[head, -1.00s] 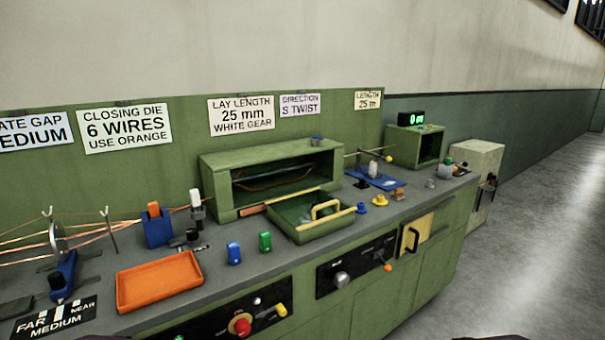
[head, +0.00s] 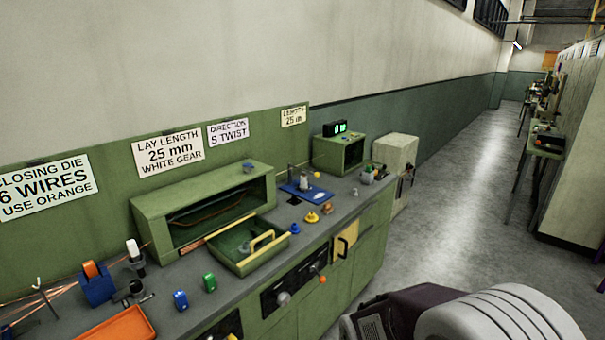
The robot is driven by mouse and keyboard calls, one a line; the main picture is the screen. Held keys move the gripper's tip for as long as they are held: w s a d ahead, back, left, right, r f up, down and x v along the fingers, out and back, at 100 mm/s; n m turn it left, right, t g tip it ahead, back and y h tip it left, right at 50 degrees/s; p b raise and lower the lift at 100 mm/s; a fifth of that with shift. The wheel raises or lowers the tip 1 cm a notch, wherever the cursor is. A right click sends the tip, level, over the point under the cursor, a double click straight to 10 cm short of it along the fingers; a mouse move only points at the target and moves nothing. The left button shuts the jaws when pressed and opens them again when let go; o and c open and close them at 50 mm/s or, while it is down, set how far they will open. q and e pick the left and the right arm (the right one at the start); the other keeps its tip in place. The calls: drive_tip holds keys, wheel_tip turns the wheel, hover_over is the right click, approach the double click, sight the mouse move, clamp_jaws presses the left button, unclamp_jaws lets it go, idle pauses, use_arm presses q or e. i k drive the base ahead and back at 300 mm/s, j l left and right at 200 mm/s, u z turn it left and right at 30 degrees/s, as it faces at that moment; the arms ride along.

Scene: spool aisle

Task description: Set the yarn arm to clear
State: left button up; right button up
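What looks like the yarn arm (head: 291,172) is a thin dark post with a short arm near the far end of the green bench, with a small yellow ball close by. It stands by a blue plate (head: 305,191) that carries a white spool (head: 304,183). The arm is small here, and I cannot tell its setting. Neither of my grippers is in view; only a white and dark part of my own body shows at bottom right.
The bench (head: 222,290) holds an open green drawer tray (head: 248,262), an orange tray (head: 122,325), blue and green blocks, and a yellow knob (head: 312,217). A small green cabinet with a display (head: 335,129) stands beyond. The aisle floor (head: 450,200) at right is clear.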

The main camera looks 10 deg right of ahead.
sight(316, 175)
drive_tip(key=i+l, duration=1.95)
drive_tip(key=l, duration=0.05)
